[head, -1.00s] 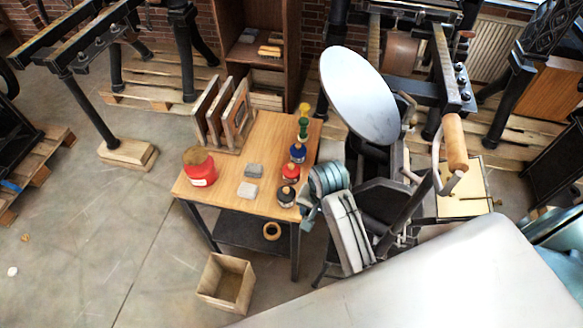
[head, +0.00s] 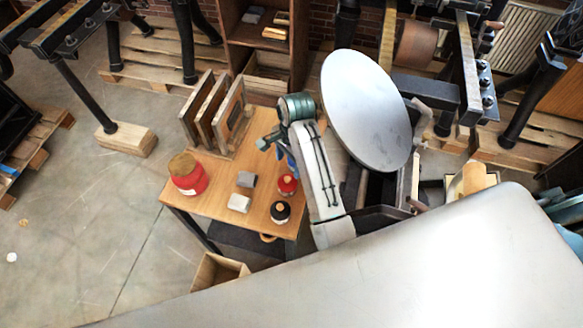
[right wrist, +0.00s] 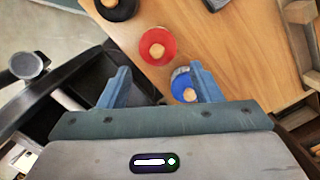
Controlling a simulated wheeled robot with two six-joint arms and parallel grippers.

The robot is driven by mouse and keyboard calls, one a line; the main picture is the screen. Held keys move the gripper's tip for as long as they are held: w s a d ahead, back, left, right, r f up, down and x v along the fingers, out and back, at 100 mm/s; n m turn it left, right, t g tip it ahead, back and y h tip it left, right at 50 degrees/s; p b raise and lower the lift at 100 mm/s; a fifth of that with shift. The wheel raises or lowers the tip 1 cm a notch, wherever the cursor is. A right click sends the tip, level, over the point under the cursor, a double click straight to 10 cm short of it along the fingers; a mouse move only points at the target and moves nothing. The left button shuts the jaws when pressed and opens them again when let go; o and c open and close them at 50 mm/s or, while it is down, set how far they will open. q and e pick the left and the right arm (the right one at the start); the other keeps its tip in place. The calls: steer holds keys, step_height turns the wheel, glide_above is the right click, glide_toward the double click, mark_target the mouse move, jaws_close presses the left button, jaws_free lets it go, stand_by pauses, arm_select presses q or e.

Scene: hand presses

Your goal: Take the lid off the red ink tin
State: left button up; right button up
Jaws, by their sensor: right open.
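The red ink tin (head: 287,184) stands on the small wooden table, its lid on with a round wooden knob. It also shows in the right wrist view (right wrist: 157,47), ahead of the fingers. My right gripper (head: 270,143) is over the table's right side, just beyond the red tin. Its two fingers (right wrist: 161,80) are apart with nothing between them that they grip. The blue tin (right wrist: 184,86) is beside the right finger and partly hidden by it. My left gripper is not in view.
A black tin (head: 280,212) stands just in front of the red one. A press with a large round disc (head: 366,110) stands to the right.

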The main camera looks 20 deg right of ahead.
mark_target(288, 179)
steer(key=shift+s+f, duration=0.1)
steer(key=shift+f, duration=0.35)
steer(key=f+p, duration=0.2)
steer(key=f, duration=0.1)
steer(key=shift+s+a+f+p, duration=0.2)
steer(key=shift+s+a+p, duration=0.05)
steer(key=shift+s+p, duration=0.15)
step_height(288, 179, down, 2)
steer(key=shift+w+f, duration=0.15)
steer(key=shift+f, duration=0.2)
steer(key=shift+r, duration=0.1)
jaws_close()
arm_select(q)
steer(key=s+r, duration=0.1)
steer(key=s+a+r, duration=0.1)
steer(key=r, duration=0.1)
